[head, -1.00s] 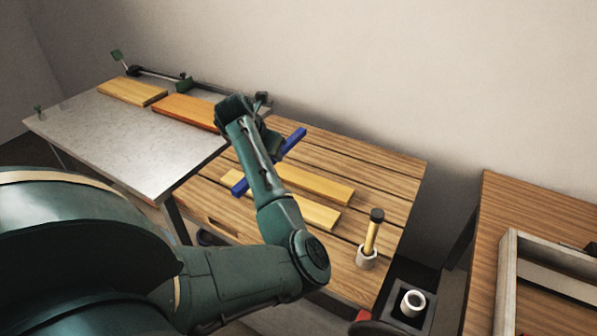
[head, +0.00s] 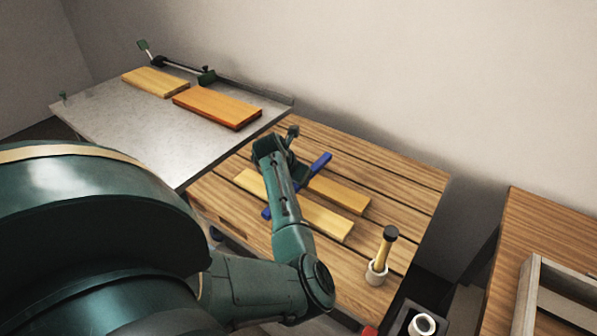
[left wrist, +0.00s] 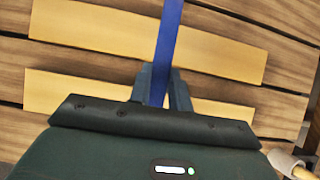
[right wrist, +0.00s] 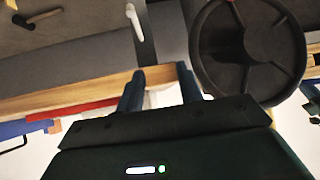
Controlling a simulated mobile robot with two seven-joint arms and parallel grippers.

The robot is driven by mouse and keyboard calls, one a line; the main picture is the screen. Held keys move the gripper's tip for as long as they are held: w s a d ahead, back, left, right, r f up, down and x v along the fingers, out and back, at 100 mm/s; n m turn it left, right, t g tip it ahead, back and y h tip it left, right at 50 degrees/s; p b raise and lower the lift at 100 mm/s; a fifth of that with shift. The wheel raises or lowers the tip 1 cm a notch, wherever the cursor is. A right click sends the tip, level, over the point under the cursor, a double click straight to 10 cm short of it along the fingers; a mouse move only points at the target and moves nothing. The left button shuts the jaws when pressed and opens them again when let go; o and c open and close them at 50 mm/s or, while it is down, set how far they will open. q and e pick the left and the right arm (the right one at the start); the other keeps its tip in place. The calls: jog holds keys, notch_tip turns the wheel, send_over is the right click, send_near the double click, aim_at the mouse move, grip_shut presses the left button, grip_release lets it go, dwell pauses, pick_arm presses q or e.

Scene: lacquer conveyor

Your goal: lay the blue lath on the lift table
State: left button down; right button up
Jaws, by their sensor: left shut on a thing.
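The blue lath (head: 322,164) is over the slatted wooden table, crossing above two pale yellow boards (head: 335,194). My left gripper (head: 296,180) is shut on it, with my arm hiding the lath's middle in the head view. In the left wrist view, the lath (left wrist: 168,40) stands between the two fingers of my left gripper (left wrist: 161,88) and runs up out of the frame. I cannot tell whether it touches the boards. My right gripper (right wrist: 160,90) is open with nothing between its fingers; it is not visible in the head view. I cannot tell which table is the lift table.
A grey-topped table (head: 130,135) at left holds a yellow board (head: 155,82), an orange board (head: 218,106) and a rail. A yellow-handled tool (head: 383,250) stands in a cup on the slatted table (head: 400,185). A wooden frame (head: 525,300) lies on the right table.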

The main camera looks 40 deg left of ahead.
pick_arm(q)
jog(key=shift+f, duration=0.2)
jog(key=shift+f, duration=0.25)
jog(key=c, duration=1.3)
grip_release()
jog(key=shift+f, duration=0.1)
jog(key=shift+r, duration=0.3)
jog(key=v, duration=1.2)
jog(key=shift+r, duration=0.25)
jog(key=shift+f, duration=0.1)
